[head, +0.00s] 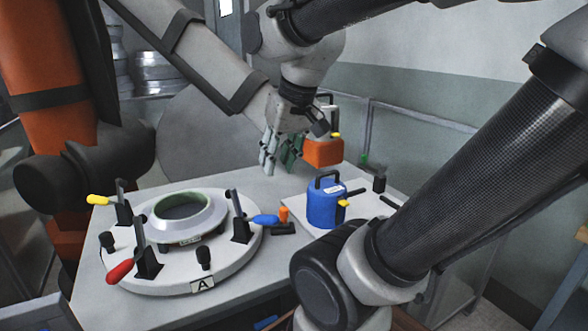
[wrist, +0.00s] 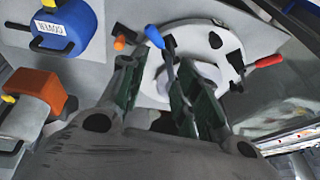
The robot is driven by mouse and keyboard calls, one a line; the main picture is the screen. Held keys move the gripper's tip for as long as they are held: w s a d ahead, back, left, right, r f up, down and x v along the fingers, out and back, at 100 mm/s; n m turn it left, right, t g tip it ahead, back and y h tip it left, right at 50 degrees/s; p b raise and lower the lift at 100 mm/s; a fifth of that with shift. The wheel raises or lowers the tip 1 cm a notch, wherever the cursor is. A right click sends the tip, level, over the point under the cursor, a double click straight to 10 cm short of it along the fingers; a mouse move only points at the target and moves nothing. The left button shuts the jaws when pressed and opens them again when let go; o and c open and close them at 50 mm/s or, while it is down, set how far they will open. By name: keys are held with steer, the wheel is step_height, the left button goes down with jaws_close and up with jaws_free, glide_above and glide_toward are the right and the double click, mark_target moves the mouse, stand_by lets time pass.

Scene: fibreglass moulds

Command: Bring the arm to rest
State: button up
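My gripper (head: 280,158) hangs above the back part of the grey table (head: 110,238), pointing down. Its two green-padded fingers are apart, and they also show in the wrist view (wrist: 155,85). I see nothing held between them. In the head view the orange block-shaped tool (head: 323,153) appears just right of the fingers. It also shows at the left of the wrist view (wrist: 36,91). Parts of the gripper are hidden by my wrist.
A round white mould plate (head: 240,264) marked A carries a ring-shaped mould (head: 200,221) and clamps with red, yellow and blue handles. A blue handled tool (head: 322,203) stands right of it. An orange-and-black structure (head: 45,60) rises at the left.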

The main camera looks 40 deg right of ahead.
steer(key=s, duration=0.1)
steer(key=s+f+n, duration=0.1)
steer(key=s+d+n, duration=0.1)
steer(key=s, duration=0.1)
steer(key=shift+f, duration=0.3)
